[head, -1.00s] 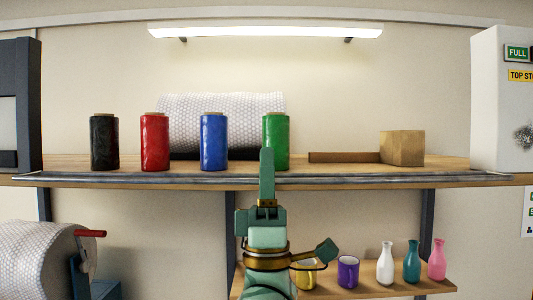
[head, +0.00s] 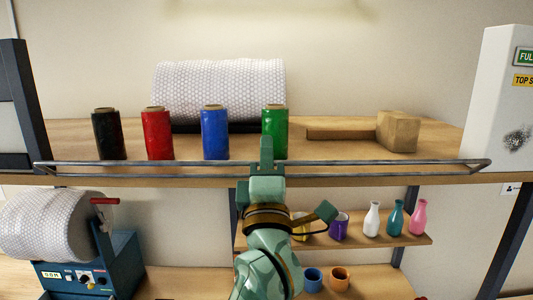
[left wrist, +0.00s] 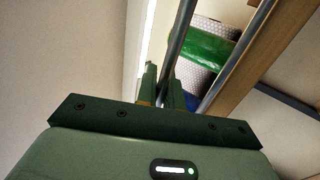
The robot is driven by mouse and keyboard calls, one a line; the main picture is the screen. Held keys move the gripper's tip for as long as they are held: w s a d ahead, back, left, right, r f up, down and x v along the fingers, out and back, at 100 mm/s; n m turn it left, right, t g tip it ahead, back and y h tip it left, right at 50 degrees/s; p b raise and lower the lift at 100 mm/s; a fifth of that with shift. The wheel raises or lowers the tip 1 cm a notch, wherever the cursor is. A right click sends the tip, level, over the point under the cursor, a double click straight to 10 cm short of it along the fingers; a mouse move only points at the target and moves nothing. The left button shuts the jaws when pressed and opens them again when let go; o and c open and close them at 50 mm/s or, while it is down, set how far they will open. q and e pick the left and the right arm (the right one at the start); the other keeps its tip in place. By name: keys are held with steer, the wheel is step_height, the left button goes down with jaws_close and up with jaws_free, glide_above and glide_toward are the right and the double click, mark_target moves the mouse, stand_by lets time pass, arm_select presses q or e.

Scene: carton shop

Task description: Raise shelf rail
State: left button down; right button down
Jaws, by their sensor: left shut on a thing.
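The shelf rail (head: 370,163) is a long grey metal bar along the front edge of the upper shelf (head: 350,182). Its upper bar stands apart from a lower bar, with short bent ends joining them at left and right. My left gripper (head: 266,152) is shut on the upper bar near the middle, in front of the green roll (head: 275,128). In the left wrist view the rail (left wrist: 180,40) runs in between the fingers (left wrist: 165,88), which partly hide it. My right gripper does not show.
Black (head: 107,135), red (head: 157,134) and blue (head: 214,133) rolls stand behind the rail, with bubble wrap (head: 220,85) and a cardboard box (head: 398,131). A lower shelf (head: 385,240) holds mugs and bottles. A white cabinet (head: 495,110) stands at right.

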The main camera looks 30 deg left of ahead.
arm_select(q)
steer(key=shift+w+a+r+g, duration=0.1)
steer(key=shift+w+g, duration=0.05)
steer(key=shift+g, duration=0.15)
stand_by(0.4)
